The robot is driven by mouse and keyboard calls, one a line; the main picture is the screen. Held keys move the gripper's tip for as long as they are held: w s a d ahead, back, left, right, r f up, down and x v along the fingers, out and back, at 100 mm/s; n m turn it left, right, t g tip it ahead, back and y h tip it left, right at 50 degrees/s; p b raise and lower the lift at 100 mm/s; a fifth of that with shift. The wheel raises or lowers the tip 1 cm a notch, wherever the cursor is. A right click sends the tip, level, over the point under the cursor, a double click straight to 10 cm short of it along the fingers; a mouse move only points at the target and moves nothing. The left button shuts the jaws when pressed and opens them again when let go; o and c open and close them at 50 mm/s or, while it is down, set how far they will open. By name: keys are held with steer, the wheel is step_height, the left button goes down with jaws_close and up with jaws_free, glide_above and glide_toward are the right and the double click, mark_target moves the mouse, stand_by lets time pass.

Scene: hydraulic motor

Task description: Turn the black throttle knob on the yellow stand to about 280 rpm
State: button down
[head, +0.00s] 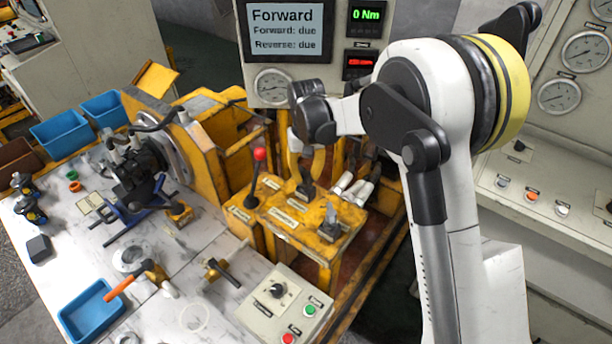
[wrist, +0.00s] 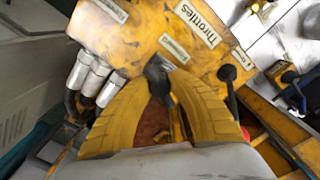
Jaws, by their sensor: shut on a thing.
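The yellow stand (head: 262,212) carries a red-balled lever (head: 260,155), several white labels and a black throttle knob (head: 306,188). In the wrist view the black knob (wrist: 158,72) sits between my gripper's two yellow fingertips, close to the label reading "Throttles" (wrist: 198,25). My gripper (head: 305,178) comes down on the knob from above and is shut on it. The fingers hide part of the knob, so its angle cannot be read. The red readout (head: 360,64) on the panel is too small to read surely.
A screen (head: 285,30) reads "Forward: due, Reverse: due"; a green readout (head: 366,14) shows 0 Nm. Silver hose fittings (wrist: 90,76) stand beside the fingers. A control box (head: 262,318) is in front.

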mark_target(307, 173)
steer(key=n, duration=0.4)
steer(key=shift+n, duration=2)
steer(key=c, duration=1.2)
jaws_free()
step_height(307, 173, up, 12)
